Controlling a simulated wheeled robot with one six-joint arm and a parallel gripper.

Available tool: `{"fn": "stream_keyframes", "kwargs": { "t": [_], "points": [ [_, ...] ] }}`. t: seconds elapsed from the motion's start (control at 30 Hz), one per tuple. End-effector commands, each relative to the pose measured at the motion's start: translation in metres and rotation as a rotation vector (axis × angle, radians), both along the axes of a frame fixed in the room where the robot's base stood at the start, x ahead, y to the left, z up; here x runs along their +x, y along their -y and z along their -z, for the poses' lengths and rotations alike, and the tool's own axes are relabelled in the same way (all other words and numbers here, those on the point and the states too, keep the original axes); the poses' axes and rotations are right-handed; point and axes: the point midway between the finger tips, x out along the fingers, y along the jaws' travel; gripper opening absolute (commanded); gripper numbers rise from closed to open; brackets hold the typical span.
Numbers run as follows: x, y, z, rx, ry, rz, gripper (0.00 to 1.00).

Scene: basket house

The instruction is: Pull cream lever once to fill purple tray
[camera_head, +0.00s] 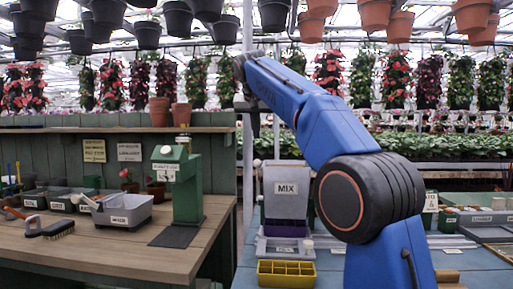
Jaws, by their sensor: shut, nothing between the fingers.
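A grey hopper labelled MIX (285,188) stands on the blue bench, left of my arm. A purple tray (285,229) shows low beneath it, partly hidden by the pale ledge in front. A small cream knob (308,244), possibly the end of the cream lever, stands at the hopper's lower right; the rest of the lever is not clear. My blue arm rises on the right and reaches over to the upper left. My gripper (254,125) is small and dark at the arm's far end, above and behind the hopper. It is shut and empty, apart from the lever.
A yellow divided tray (286,273) lies in front of the hopper. A green dispenser (187,190) stands on the wooden bench (140,235) at left, with a grey bin (123,211) and a brush (52,229). Pots hang overhead. More bins (484,218) stand at right.

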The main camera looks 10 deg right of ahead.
Motion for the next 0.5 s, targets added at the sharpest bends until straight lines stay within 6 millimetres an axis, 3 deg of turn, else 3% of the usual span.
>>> {"fn": "stream_keyframes", "kwargs": {
  "t": [0.5],
  "points": [
    [0.049, 0.017, 0.064, 0.0, -0.003, 0.001, 0.0]
  ]
}}
